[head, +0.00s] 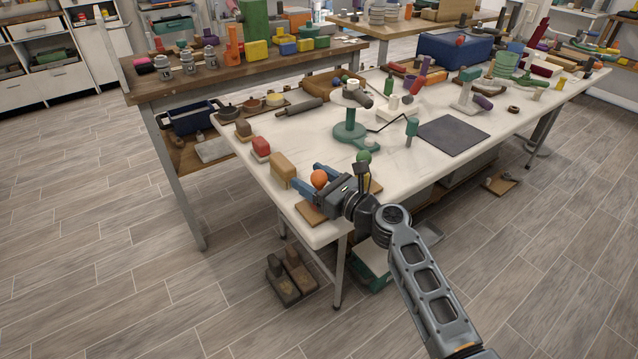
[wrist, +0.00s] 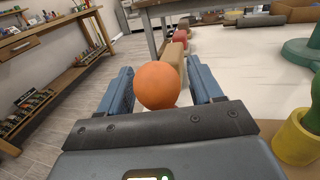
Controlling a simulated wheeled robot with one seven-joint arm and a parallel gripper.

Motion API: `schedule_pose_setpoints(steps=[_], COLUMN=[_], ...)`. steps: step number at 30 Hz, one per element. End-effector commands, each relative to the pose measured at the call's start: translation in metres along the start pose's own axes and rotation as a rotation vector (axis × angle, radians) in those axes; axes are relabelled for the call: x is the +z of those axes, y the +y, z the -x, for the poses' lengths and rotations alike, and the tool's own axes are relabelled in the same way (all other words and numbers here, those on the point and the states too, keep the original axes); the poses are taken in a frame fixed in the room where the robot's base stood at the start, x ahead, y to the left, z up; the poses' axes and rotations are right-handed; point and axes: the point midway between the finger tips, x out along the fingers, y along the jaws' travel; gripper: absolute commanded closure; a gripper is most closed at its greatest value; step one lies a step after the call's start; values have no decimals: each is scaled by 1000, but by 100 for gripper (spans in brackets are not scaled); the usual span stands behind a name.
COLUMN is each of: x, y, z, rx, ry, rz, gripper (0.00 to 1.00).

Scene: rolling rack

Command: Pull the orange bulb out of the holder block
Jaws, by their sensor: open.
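The orange bulb (head: 319,178) stands near the front left corner of the white table. In the wrist view the orange bulb (wrist: 157,85) is a round ball between my two blue fingers. My gripper (head: 322,175) is open, with one finger on each side of the bulb. In the wrist view a gap shows between the bulb and the fingers of my gripper (wrist: 158,90). The holder block under the bulb is mostly hidden by my gripper; I cannot make it out clearly.
A green bulb (head: 364,156) stands just right of my gripper; its yellow holder (wrist: 296,140) shows in the wrist view. A tan block (head: 284,170) and a red block (head: 261,146) stand beyond on the left edge. A green stand (head: 350,135) is farther back.

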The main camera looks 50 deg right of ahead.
Motion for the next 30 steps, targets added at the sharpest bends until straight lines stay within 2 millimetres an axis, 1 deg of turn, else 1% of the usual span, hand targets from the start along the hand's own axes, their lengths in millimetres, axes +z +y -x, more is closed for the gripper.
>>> schedule_pose_setpoints(steps=[3, 20, 30], x=[0, 0, 3], y=[0, 0, 0], z=[0, 0, 0], rx=[0, 0, 0], ry=[0, 0, -1], rz=[0, 0, 0], gripper=[36, 89, 91])
